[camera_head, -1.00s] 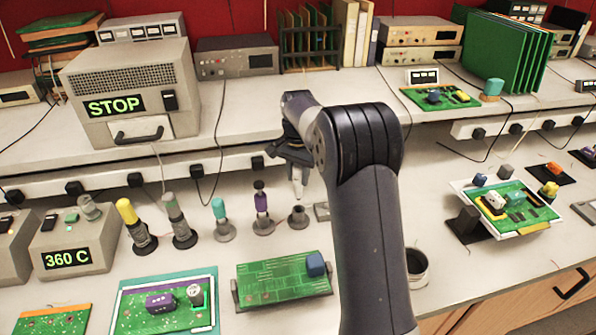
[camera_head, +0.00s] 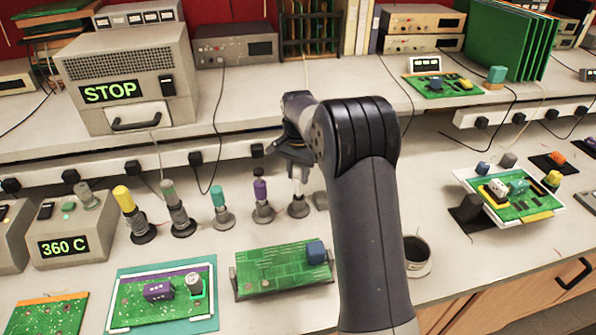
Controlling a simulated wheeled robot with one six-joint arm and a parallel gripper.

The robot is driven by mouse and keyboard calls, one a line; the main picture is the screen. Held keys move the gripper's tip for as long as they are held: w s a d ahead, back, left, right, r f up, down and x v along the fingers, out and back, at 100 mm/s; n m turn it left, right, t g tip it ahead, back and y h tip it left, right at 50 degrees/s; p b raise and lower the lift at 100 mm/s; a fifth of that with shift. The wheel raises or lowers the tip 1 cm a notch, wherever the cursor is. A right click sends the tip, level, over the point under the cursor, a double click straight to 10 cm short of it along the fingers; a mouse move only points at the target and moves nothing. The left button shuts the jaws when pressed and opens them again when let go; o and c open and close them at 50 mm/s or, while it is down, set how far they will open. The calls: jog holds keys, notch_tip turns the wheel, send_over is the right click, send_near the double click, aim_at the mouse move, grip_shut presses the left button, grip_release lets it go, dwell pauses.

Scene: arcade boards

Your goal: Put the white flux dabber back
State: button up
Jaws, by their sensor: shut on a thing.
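My gripper (camera_head: 297,168) is shut on the white flux dabber (camera_head: 298,187), with the arm partly covering the jaws. The dabber is upright, and its lower end meets the mouth of the grey round holder (camera_head: 298,208) at the right end of the holder row. I cannot tell how deep it sits. The dabber's top is hidden by the gripper.
Left of that holder, a purple dabber (camera_head: 261,191), a teal one (camera_head: 219,205), a grey-green one (camera_head: 173,200) and a yellow one (camera_head: 125,203) stand in holders. A cup (camera_head: 417,257) stands right of my arm.

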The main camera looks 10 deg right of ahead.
aim_at(298, 165)
jog(key=shift+f+b, duration=1.1)
jog(key=shift+f, duration=1)
jog(key=o, duration=1.6)
jog(key=shift+r, duration=0.1)
notch_tip(298, 165, up, 8)
jog(key=p, duration=0.6)
notch_tip(298, 165, down, 8)
jog(key=b, duration=0.6)
jog(key=shift+f, duration=0.25)
jog(key=shift+r, duration=0.5)
